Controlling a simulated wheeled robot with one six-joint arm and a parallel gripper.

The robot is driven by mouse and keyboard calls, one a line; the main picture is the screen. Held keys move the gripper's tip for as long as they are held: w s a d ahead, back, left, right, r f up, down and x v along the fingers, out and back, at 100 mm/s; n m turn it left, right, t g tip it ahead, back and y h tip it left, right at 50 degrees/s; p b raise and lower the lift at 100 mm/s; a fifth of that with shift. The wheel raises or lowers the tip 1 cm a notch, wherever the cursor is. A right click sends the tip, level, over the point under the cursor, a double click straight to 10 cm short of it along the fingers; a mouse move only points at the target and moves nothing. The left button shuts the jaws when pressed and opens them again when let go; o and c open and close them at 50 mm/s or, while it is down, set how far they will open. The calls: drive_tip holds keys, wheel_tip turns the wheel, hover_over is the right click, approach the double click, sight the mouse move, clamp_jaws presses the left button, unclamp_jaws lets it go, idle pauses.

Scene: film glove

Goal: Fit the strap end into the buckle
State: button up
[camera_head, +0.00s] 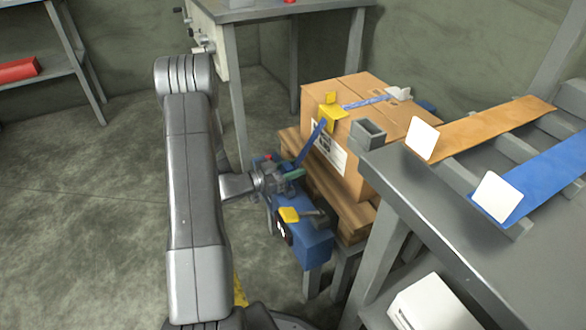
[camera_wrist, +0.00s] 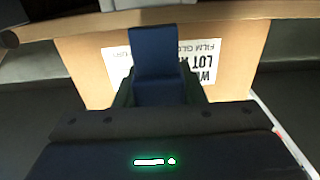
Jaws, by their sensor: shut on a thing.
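A blue strap (camera_head: 311,143) runs from a yellow corner piece (camera_head: 329,116) on the cardboard box (camera_head: 392,135) down to my gripper (camera_head: 293,174). My gripper is shut on the strap in front of the box. In the wrist view the strap (camera_wrist: 157,48) rises from between the fingers, in front of the printed box label (camera_wrist: 205,60). The strap's tip is not clear. A blue stretch of strap (camera_head: 365,103) also crosses the box top towards a pale piece (camera_head: 398,93). I cannot tell for sure which part is the buckle.
The box stands on a wooden pallet (camera_head: 345,205). A blue unit (camera_head: 305,243) with a yellow part (camera_head: 288,214) is just below my gripper. A grey bench (camera_head: 425,225) with a grey hollow block (camera_head: 368,134) at its corner stands close on the right. Open floor lies left.

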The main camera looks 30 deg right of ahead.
drive_tip(key=shift+f+b, duration=1.35)
drive_tip(key=shift+f, duration=0.4)
drive_tip(key=o, duration=1.1)
drive_tip(key=shift+c, duration=0.2)
drive_tip(key=w+a+p, duration=0.1)
drive_tip(key=a+p, duration=0.2)
drive_tip(key=a, duration=1)
drive_tip(key=shift+w+a, duration=0.25)
drive_tip(key=shift+a, duration=0.15)
drive_tip(key=shift+d, duration=0.1)
drive_tip(key=d, duration=0.4)
drive_tip(key=s+d+b, duration=0.1)
drive_tip(key=d, duration=0.4)
drive_tip(key=d+b, duration=0.1)
drive_tip(key=d, duration=0.3)
drive_tip(key=shift+s+d+r, duration=0.25)
drive_tip(key=shift+d+r, duration=0.05)
drive_tip(key=shift+d, duration=0.05)
drive_tip(key=shift+r, duration=0.2)
